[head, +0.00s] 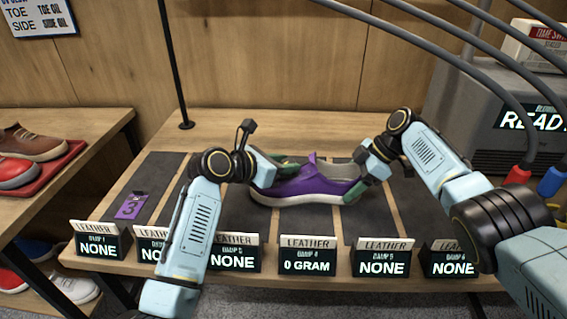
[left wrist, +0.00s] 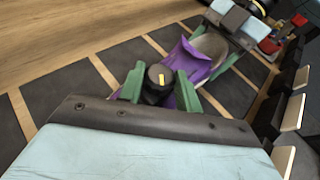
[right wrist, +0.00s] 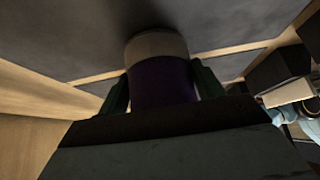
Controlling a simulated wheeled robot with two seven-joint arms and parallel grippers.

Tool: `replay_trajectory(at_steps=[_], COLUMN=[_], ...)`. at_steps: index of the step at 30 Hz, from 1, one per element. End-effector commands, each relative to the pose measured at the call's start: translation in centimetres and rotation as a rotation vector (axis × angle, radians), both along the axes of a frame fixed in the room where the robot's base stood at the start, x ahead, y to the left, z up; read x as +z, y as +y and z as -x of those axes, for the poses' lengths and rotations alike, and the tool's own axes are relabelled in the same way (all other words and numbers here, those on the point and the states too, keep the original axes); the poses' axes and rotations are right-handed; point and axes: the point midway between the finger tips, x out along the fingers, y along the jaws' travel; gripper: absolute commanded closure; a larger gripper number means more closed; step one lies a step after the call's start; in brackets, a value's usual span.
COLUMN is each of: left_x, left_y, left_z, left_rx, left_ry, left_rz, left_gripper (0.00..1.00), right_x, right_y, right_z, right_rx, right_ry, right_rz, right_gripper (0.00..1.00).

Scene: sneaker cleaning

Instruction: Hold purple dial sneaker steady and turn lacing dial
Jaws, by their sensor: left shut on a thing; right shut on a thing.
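The purple sneaker (head: 305,188) with a pale sole and grey lining lies on the dark mat of the bench, toe left and heel right. A black lacing dial (left wrist: 160,80) with a yellow mark shows in the left wrist view, between the green fingers of my left gripper (left wrist: 160,88), which is shut on it. My left gripper (head: 268,168) hides the dial in the head view. My right gripper (head: 358,180) is shut on the sneaker's heel. The right wrist view shows the purple heel (right wrist: 160,82) and pale sole between its fingers.
A row of small signs, such as the one reading 0 GRAM (head: 307,262), lines the bench's front edge. A purple tag marked 3 (head: 131,206) lies at left. A grey machine reading READY (head: 480,115) stands at right. Red and brown shoes (head: 28,150) sit on the left table.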

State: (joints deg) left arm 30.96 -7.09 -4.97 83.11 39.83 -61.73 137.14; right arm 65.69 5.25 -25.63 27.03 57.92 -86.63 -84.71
Motion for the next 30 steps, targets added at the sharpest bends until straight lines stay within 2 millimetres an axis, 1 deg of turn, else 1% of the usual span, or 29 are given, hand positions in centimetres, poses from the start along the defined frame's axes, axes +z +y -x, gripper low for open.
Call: replay_trajectory(at_steps=[1,8,21,30], left_x=[-0.04,-0.09,-0.18,-0.18], left_y=[0.03,0.11,0.4,0.45], left_z=[-0.03,-0.18,-0.63,-0.91], left_rx=[-0.004,-0.073,-0.396,-0.554], left_ry=[0.001,0.004,0.007,0.006], left_rz=[0.0,-0.003,-0.005,-0.005], left_gripper=[0.89,0.89,0.89,0.89], right_x=[-0.26,-0.27,-0.29,-0.29], right_y=[-0.04,-0.03,-0.01,0.01], right_z=[0.1,0.11,0.14,0.16], right_rx=[0.001,0.001,0.004,0.006], right_ry=[0.003,0.004,0.004,0.003], right_rz=[0.003,0.003,0.003,0.003], right_gripper=[0.64,0.64,0.64,0.64])
